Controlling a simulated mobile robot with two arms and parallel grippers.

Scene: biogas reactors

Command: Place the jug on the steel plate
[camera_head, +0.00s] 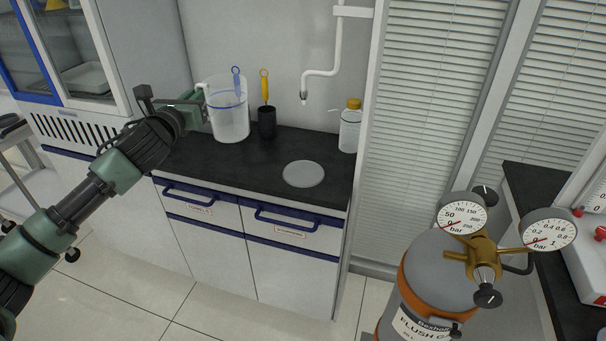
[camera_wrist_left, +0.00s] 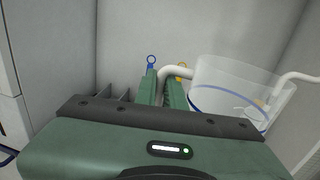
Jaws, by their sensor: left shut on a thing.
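The jug (camera_head: 229,112) is a clear, whitish container with a blue line round it, upright at the back left of the black worktop. It also shows in the left wrist view (camera_wrist_left: 232,98). My left gripper (camera_head: 201,96) is shut on the jug's handle at its left side; in the left wrist view its two fingers (camera_wrist_left: 163,92) close round the white handle. I cannot tell whether the jug's base touches the worktop. The steel plate (camera_head: 303,174) is a flat grey disc at the front right of the worktop, bare. My right gripper is not in view.
A black cup (camera_head: 267,122) with a yellow-handled tool stands right of the jug. A blue-handled tool (camera_head: 236,82) shows at the jug. A yellow-capped bottle (camera_head: 350,126) stands at the right end, below a white pipe (camera_head: 337,50). Worktop (camera_head: 240,160) before the jug is clear.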

